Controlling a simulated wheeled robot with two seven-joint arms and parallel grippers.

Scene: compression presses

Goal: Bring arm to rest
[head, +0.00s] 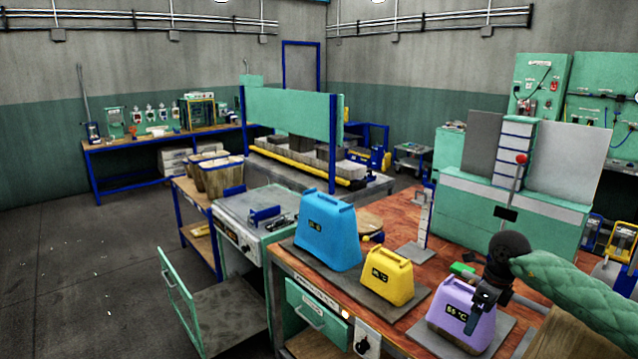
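My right arm comes in from the right in a green quilted sleeve. Its dark gripper (482,306) points down at the right upper side of a purple, handled block (457,314) with a small display. The gripper overlaps the block in the picture; I cannot tell whether it touches it or whether its fingers are open. The purple block stands upright on a grey plate. My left gripper is not in view.
A blue block (327,238) and a yellow block (386,277) stand left of the purple one on the red-brown worktop (415,229). A small green object (462,270) lies near the gripper. A green door (178,300) hangs open at left.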

